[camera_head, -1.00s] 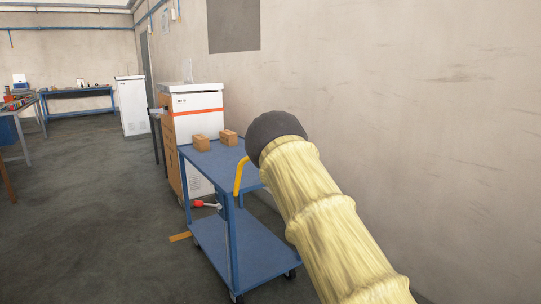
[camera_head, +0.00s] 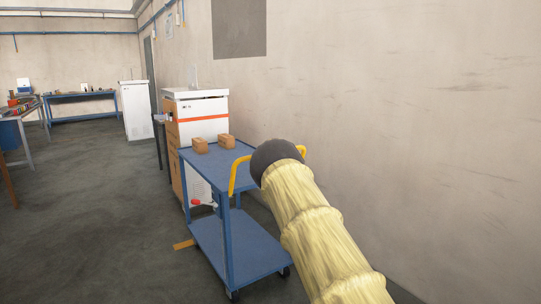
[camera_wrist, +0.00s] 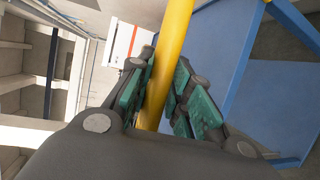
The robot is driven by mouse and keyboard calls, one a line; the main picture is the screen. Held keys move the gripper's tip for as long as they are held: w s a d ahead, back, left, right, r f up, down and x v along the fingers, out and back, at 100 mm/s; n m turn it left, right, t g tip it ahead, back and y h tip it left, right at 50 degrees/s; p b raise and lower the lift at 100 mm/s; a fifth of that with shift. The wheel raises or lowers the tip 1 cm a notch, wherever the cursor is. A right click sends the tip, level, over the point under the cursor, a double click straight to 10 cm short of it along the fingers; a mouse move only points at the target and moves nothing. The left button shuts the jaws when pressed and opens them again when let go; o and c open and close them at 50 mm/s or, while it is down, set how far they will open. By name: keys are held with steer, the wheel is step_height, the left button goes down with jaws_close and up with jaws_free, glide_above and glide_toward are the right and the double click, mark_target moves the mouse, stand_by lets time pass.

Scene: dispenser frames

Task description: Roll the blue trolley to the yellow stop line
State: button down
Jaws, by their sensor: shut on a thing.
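The blue trolley (camera_head: 240,252) stands ahead of me near the right wall, upright on its wheels, with a top and a lower shelf. Its yellow push handle (camera_head: 233,176) faces me, and the bar also crosses the wrist view (camera_wrist: 172,40). My gripper (camera_wrist: 164,80) is shut on the yellow bar, with green pads on both sides of it. In the head view my sleeved arm hides the gripper and the handle's middle. A short orange-yellow strip (camera_head: 183,245) lies on the floor just left of the trolley, partly hidden by it; it may be the stop line.
Two brown blocks (camera_head: 200,146) (camera_head: 227,141) sit on the trolley's top. A red-tipped lever (camera_head: 196,202) shows at its left side. A white and orange cabinet (camera_head: 203,108) stands just beyond. The floor (camera_head: 90,200) at left is open; workbenches (camera_head: 82,104) stand far back.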

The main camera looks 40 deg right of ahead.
steer(key=shift+s+d, duration=0.15)
steer(key=shift+d, duration=0.05)
steer(key=c, duration=1.3)
jaws_free()
steer(key=shift+d, duration=0.1)
steer(key=shift+a, duration=0.3)
steer(key=shift+s, duration=0.25)
steer(key=v, duration=1.1)
steer(key=shift+a, duration=0.1)
